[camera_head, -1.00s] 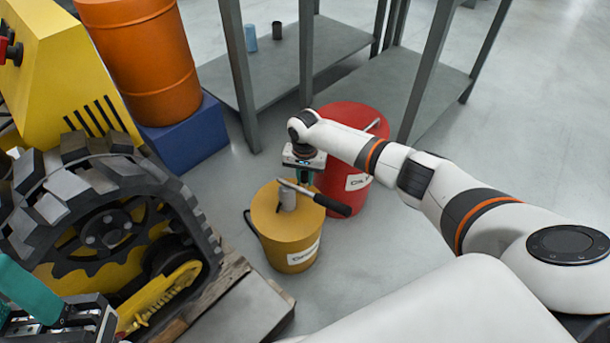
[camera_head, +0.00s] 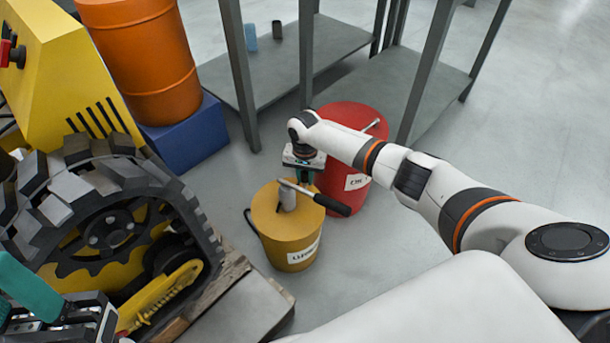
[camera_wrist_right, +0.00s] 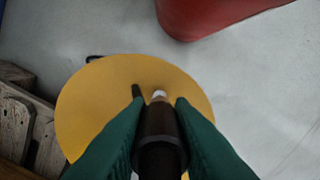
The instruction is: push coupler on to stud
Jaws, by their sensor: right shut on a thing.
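My right gripper (camera_head: 304,180) is over the yellow bucket (camera_head: 290,248) at the pump handle. In the right wrist view its green fingers (camera_wrist_right: 158,108) are shut on a dark cylinder (camera_wrist_right: 160,150), which looks like the black grip (camera_head: 334,206) of that handle. The pump's grey barrel (camera_head: 287,197) stands on the bucket's lid. A dark hose (camera_head: 250,222) hangs at the bucket's left side. I cannot make out the coupler or the stud. The tracked carrier (camera_head: 110,225) is at the left. My left gripper (camera_head: 60,310) is cut off at the lower left; its jaw opening is unclear.
A red drum (camera_head: 338,195) stands close behind the yellow bucket. An orange barrel (camera_head: 145,60) sits on a blue block (camera_head: 188,135). A grey metal shelf (camera_head: 290,60) stands at the back. Wooden timber (camera_head: 235,305) lies beside the track. Floor at the right is clear.

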